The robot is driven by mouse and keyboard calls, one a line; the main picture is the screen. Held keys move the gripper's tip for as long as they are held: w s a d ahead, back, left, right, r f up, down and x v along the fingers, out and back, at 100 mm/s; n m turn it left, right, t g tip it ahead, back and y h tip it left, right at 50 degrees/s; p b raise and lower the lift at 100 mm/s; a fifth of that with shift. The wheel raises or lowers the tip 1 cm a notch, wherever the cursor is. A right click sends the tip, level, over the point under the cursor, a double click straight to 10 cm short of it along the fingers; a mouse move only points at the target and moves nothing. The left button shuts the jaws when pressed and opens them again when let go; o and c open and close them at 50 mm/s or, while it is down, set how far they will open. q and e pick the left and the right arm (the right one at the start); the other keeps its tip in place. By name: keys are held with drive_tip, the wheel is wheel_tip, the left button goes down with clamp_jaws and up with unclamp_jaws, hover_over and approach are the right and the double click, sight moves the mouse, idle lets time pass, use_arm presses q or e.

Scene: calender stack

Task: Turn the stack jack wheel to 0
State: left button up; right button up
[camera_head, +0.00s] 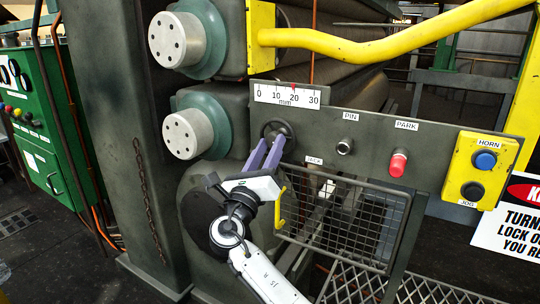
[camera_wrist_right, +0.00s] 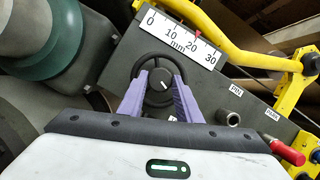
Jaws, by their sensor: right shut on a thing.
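The stack jack wheel (camera_head: 281,127) is a small black handwheel on the dark panel, above the JACK label (camera_head: 314,160). In the right wrist view the wheel (camera_wrist_right: 158,57) faces me, with a white mark on its hub. My right gripper (camera_head: 267,149) reaches up to it from below. Its two purple fingers (camera_wrist_right: 159,80) lie on either side of the hub and are shut on the wheel. The white scale (camera_head: 287,95) above reads 0 to 30 mm. Its red pointer (camera_head: 293,87) stands about at 20. My left gripper is not in view.
To the right on the panel are a PIN knob (camera_head: 345,146), a red PARK handle (camera_head: 398,163) and a yellow HORN/JOG box (camera_head: 479,171). A yellow rail (camera_head: 380,47) crosses above. A mesh guard (camera_head: 345,220) is below, and large roll ends (camera_head: 185,134) are left.

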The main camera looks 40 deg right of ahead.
drive_tip(key=m+g+h+b, duration=0.1)
drive_tip(key=m, duration=0.1)
drive_tip(key=shift+w+f+m, duration=0.1)
drive_tip(key=shift+f+m, duration=0.05)
drive_tip(key=shift+m, duration=0.15)
drive_tip(key=shift+m+g+b, duration=0.3)
drive_tip(key=shift+m+b, duration=0.1)
drive_tip(key=shift+m, duration=0.3)
drive_tip(key=o, duration=1)
drive_tip(key=shift+o, duration=0.2)
drive_tip(key=v, duration=1)
drive_tip(key=shift+a, duration=0.2)
